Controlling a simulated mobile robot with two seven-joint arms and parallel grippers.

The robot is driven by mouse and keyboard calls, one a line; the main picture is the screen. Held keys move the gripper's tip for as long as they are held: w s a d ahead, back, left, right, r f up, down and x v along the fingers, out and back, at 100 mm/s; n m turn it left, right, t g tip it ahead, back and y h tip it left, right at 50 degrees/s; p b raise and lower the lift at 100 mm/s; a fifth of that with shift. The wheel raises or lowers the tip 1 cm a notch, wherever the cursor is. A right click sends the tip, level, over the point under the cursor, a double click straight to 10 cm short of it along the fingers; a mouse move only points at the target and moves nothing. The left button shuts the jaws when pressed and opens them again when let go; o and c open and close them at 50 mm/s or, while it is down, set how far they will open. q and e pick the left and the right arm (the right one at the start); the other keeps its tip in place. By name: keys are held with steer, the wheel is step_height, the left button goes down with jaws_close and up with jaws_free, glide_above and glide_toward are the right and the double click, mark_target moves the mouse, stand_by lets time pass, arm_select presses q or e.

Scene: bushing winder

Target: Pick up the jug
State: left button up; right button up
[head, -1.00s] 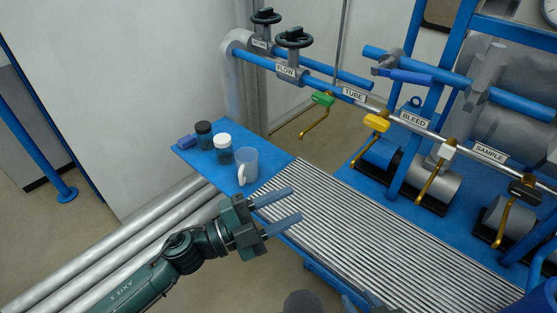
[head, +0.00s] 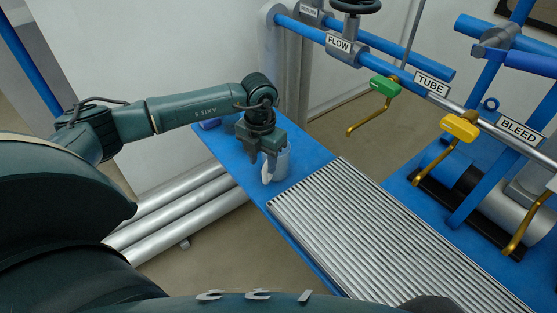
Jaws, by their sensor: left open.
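The jug (head: 281,165) is a translucent blue-grey cup with a white handle. It stands upright on the blue tabletop, near its front edge, left of the ribbed metal grating. My left gripper (head: 263,159) is above its left side, fingers pointing down close to the rim and handle. The jaws are open. The gripper hides part of the jug's rim, and I cannot tell whether a finger touches it or reaches inside. My right gripper is out of view.
A small blue object (head: 209,124) lies behind my left arm, beside a mostly hidden jar (head: 229,123). The grating (head: 390,240) is bare.

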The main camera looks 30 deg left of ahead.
mark_target(265, 182)
arm_select(q)
steer(key=shift+w+a+f+b, duration=0.1)
steer(key=shift+w+f+b, duration=0.15)
steer(key=shift+f, duration=1.9)
steer(key=shift+w+a+f+b, duration=0.1)
steer(key=shift+w+f, duration=0.1)
steer(key=shift+f, duration=1.9)
steer(key=shift+c, duration=0.4)
jaws_close()
